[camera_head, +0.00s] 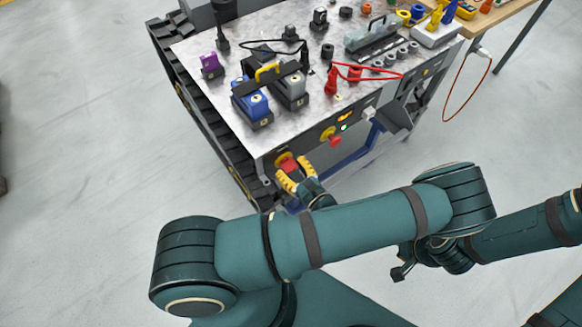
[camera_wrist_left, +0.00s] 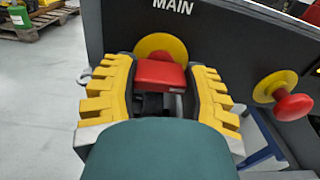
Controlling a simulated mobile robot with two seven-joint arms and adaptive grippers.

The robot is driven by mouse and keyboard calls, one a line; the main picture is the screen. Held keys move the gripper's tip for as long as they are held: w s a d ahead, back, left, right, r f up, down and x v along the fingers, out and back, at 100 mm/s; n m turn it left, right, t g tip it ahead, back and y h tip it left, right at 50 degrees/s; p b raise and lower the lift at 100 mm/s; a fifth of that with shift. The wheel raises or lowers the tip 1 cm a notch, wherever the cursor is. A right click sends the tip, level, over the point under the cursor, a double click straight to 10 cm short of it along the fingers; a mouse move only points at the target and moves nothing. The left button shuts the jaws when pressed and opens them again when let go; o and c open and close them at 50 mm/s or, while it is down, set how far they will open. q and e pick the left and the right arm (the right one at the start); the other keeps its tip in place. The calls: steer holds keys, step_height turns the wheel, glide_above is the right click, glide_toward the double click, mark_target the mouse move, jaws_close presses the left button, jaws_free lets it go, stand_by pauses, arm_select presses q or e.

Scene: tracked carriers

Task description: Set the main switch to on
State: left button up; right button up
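The main switch is a red handle on a yellow disc under the label MAIN (camera_wrist_left: 173,5). It shows on the front panel of the carrier in the head view (camera_head: 288,164) and in the left wrist view (camera_wrist_left: 160,74). My left gripper (camera_head: 296,178) has yellow stepped fingers, one on each side of the red handle. In the left wrist view the handle fills nearly all the room between the fingertips (camera_wrist_left: 163,84), so they look closed on it. The lower part of the switch is hidden by the gripper. No fingers of my right gripper show.
A red stop button (camera_head: 335,140) on a yellow disc sits right of the switch. The carrier's top (camera_head: 215,60) holds blue and grey blocks (camera_head: 252,103), red leads and several small parts. A wooden table (camera_head: 497,22) adjoins at top right.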

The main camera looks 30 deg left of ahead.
arm_select(q)
steer(key=shift+r+p, duration=0.1)
steer(key=shift+p, duration=0.3)
steer(key=o, duration=1.2)
steer(key=shift+d+m, duration=0.1)
steer(key=shift+m, duration=0.2)
steer(key=v, duration=0.7)
steer(key=shift+d, duration=0.2)
